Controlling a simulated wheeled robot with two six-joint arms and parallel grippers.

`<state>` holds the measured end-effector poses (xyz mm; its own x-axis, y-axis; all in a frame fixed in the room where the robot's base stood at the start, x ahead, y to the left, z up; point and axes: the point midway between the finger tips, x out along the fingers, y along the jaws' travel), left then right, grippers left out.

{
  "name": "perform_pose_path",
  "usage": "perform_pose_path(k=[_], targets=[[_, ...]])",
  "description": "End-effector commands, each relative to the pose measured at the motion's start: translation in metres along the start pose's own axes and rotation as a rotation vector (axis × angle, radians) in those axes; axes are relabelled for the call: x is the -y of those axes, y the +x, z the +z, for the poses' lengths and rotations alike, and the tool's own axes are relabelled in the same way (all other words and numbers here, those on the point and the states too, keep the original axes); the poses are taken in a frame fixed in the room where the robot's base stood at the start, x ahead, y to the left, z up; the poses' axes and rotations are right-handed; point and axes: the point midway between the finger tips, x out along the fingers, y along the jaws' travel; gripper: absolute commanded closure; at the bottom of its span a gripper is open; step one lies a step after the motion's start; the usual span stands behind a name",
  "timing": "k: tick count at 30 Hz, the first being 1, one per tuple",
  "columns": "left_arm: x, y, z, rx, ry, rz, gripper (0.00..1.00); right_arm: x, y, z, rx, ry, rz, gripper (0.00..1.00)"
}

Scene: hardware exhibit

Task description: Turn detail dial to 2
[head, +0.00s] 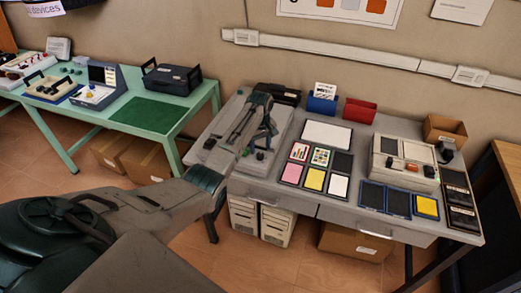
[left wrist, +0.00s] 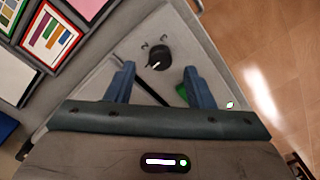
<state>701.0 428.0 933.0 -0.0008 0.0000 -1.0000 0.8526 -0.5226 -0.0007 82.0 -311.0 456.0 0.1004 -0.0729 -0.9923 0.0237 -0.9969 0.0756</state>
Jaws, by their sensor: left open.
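A black dial (left wrist: 158,57) with a white pointer mark sits on a light grey panel (left wrist: 205,52) in the left wrist view. I see no contact with the dial. In the head view my left gripper (head: 261,136) hangs over the grey device (head: 213,152) and hides part of it. A green part (left wrist: 182,92) is partly hidden by a finger.
Picture cards and colour pads (head: 313,179) lie right of the device on the grey table (head: 330,205). A boxy device (head: 405,163) and black trays stand farther right. A blue holder (head: 322,104) and red holder (head: 360,111) stand behind. A green table (head: 150,116) is at left.

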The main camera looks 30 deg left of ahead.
Motion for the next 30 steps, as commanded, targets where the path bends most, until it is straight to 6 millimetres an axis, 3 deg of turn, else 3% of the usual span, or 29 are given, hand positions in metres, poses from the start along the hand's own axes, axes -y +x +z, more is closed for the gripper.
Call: perform_pose_path(k=[7,18,25,30], targets=[[0.0,0.03,0.0,0.001,-0.001,0.0,0.52,0.0,-0.007,-0.001,0.0,0.0,0.0,0.64],[0.0,0.037,0.0,-0.001,0.0,0.0,0.52,0.001,-0.007,-0.001,0.0,0.0,-0.001,0.64],[0.0,0.036,0.0,-0.001,0.0,0.0,0.95,0.0,-0.007,-0.001,0.0,0.0,-0.001,0.64],[0.0,0.036,0.0,-0.001,0.004,0.0,0.96,0.0,-0.007,-0.001,0.0,0.0,-0.001,0.64]])
